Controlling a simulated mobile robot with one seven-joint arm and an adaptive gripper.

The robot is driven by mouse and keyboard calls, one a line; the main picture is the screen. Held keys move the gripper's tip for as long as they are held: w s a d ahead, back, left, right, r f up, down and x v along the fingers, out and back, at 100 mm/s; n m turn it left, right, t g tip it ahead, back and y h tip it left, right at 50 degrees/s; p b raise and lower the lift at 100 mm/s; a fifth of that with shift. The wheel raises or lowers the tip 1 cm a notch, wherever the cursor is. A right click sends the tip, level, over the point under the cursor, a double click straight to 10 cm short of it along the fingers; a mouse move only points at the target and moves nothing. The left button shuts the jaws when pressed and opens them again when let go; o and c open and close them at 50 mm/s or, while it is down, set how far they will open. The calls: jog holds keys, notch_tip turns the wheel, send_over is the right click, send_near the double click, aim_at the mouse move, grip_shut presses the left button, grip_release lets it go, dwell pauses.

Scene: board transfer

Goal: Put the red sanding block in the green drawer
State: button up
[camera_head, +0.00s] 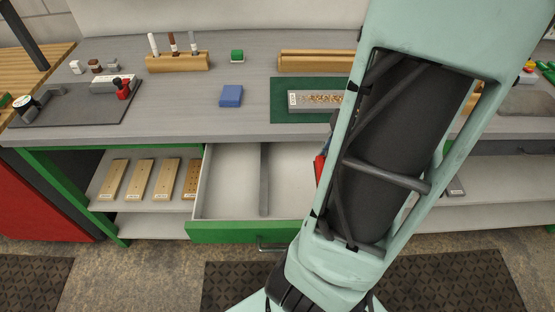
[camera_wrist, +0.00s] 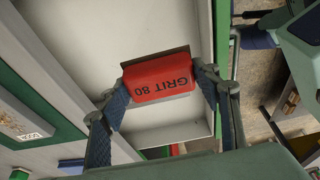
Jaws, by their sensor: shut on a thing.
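The red sanding block (camera_wrist: 160,80), lettered "GRIT 80", is held between the two blue-padded fingers of my gripper (camera_wrist: 162,84) in the wrist view. In the head view only a sliver of the red block (camera_head: 319,168) shows at the left edge of my arm, which hides the rest of it and nearly all of my gripper. The green drawer (camera_head: 235,232) is pulled open, with a pale interior and a divider (camera_head: 264,180). The block appears over the right compartment; its height above the floor is hard to tell. The drawer interior (camera_wrist: 90,40) lies behind the block in the wrist view.
A blue block (camera_head: 231,96), a green block (camera_head: 237,56) and a wooden marker holder (camera_head: 177,62) stand on the grey bench (camera_head: 180,110). A green mat (camera_head: 283,103) bears a labelled tray (camera_head: 310,105). Several wooden boards (camera_head: 140,178) lie on the shelf left of the drawer.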

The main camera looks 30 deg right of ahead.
jog(key=w+a+f, duration=0.2)
jog(key=w+f, duration=0.1)
jog(key=w, duration=0.4)
send_near(283, 178)
jog(key=shift+s+a+f+b, duration=0.2)
jog(key=shift+a+f+b, duration=0.15)
jog(key=shift+a+f, duration=0.35)
jog(key=shift+w+f, duration=0.35)
jog(key=shift+f, duration=0.05)
jog(key=shift+d+x, duration=0.15)
jog(key=shift+x, duration=0.75)
jog(key=shift+d+x, duration=0.2)
jog(key=shift+x, duration=0.75)
jog(key=shift+f, duration=0.2)
jog(key=o, duration=0.6)
jog(key=shift+o, duration=0.8)
